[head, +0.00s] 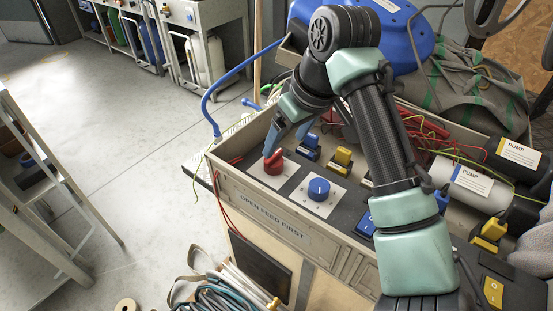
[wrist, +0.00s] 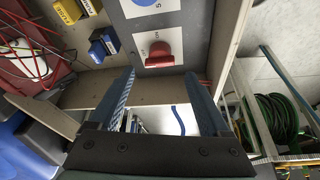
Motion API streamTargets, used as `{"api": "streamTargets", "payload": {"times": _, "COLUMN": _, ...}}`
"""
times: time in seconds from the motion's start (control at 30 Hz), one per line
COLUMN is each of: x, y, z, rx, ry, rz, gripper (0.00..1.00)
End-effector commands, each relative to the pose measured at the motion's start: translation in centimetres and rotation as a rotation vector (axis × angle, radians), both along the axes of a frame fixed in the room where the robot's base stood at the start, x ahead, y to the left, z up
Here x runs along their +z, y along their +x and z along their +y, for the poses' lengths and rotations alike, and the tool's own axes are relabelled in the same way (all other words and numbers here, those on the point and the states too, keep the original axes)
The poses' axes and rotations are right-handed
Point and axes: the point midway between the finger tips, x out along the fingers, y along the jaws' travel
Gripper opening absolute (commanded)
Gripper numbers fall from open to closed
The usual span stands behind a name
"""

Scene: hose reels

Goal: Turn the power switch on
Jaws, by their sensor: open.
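A red knob (head: 273,163) with a grip bar sits on a white plate at the left end of the control panel. In the wrist view the red knob (wrist: 160,55) is just beyond my fingertips, roughly centred between them, with small marks on its plate. A blue knob (head: 319,189) sits on the white plate beside it. A yellow rocker switch (head: 493,291) with marks is at the lower right. I cannot read which one is labelled power. My gripper (head: 286,141) is open, its fingers close to the red knob; contact cannot be told. It is open and empty in the wrist view (wrist: 160,77).
Small yellow and blue blocks (head: 340,159) stand behind the knobs. Black and white pump cylinders (head: 467,182) lie at the right, with loose wires. A blue hose (head: 213,100) rises beside the panel's left end. Open floor (head: 130,130) lies left.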

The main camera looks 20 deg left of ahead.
Motion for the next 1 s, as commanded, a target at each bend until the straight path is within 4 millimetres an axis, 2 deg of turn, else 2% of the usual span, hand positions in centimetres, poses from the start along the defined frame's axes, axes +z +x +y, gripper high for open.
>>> {"api": "streamTargets", "payload": {"times": 0.03, "x": -1.5, "y": 0.2, "z": 0.3, "rx": 0.000, "ry": -0.001, "rz": 0.004, "gripper": 0.81}}
{"api": "streamTargets", "payload": {"times": 0.2, "x": -4.6, "y": 1.0, "z": 1.4, "rx": 0.000, "ry": -0.001, "rz": 0.001, "gripper": 0.81}}
{"api": "streamTargets", "payload": {"times": 0.4, "x": -7.0, "y": 1.7, "z": 2.3, "rx": -0.001, "ry": 0.001, "rz": 0.000, "gripper": 0.81}}
{"api": "streamTargets", "payload": {"times": 0.57, "x": -7.6, "y": 1.9, "z": 2.6, "rx": 0.000, "ry": 0.001, "rz": -0.002, "gripper": 0.81}}
{"api": "streamTargets", "payload": {"times": 0.83, "x": -7.7, "y": 1.9, "z": 2.6, "rx": 0.000, "ry": 0.001, "rz": -0.002, "gripper": 0.81}}
{"api": "streamTargets", "payload": {"times": 1.0, "x": -7.7, "y": 1.9, "z": 2.6, "rx": 0.000, "ry": 0.001, "rz": -0.002, "gripper": 0.50}}
